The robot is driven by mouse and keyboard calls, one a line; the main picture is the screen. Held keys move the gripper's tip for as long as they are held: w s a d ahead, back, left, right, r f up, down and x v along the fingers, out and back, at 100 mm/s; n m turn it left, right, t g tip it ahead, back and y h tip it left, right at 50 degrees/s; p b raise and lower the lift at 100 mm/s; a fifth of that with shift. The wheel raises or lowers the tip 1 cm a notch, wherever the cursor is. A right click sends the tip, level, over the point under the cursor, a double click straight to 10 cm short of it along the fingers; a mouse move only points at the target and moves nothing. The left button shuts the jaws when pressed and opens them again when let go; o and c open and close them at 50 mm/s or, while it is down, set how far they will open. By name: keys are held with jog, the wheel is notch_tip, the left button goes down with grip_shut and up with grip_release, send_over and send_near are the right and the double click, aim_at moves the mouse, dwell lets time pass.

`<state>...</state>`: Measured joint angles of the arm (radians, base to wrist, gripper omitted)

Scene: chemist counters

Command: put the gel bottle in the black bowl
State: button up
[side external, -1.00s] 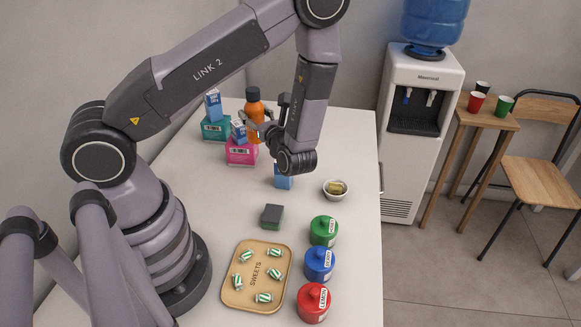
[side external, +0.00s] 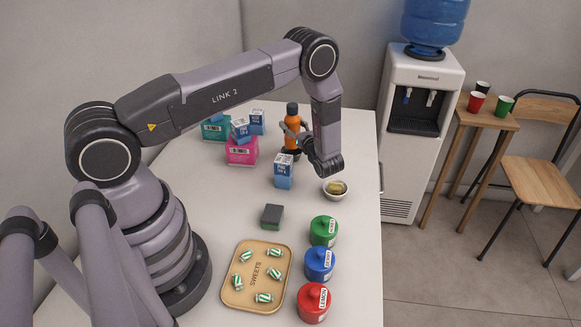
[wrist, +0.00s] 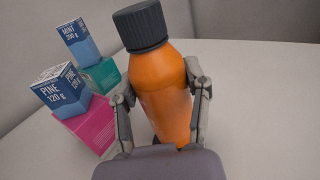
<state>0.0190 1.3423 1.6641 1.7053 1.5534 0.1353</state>
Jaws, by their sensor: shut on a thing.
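The orange bottle with a dark cap, likely the gel bottle (side external: 296,130), is upright at the far part of the counter. My gripper (side external: 292,138) is shut around its sides. In the wrist view the bottle (wrist: 160,90) stands between the two fingers of my gripper (wrist: 160,105), tilted a little in the picture, with its lower end hidden by my gripper. I cannot tell how far it is above the counter. No black bowl can be made out; a small pale bowl (side external: 327,195) with something yellow-brown in it stands right of my gripper.
A blue box (side external: 283,172) stands before the bottle. Left are a pink box (side external: 242,154) with a blue box on top and a teal box (side external: 211,132). Nearer are a dark green sponge-like block (side external: 272,215), lidded jars (side external: 319,264) and a sweets tray (side external: 232,300).

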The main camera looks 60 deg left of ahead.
jog(key=shift+s+f, duration=0.1)
jog(key=shift+f, duration=1.25)
jog(key=shift+f, duration=0.3)
jog(key=o, duration=1.2)
jog(key=shift+f, duration=0.1)
jog(key=shift+o, duration=0.2)
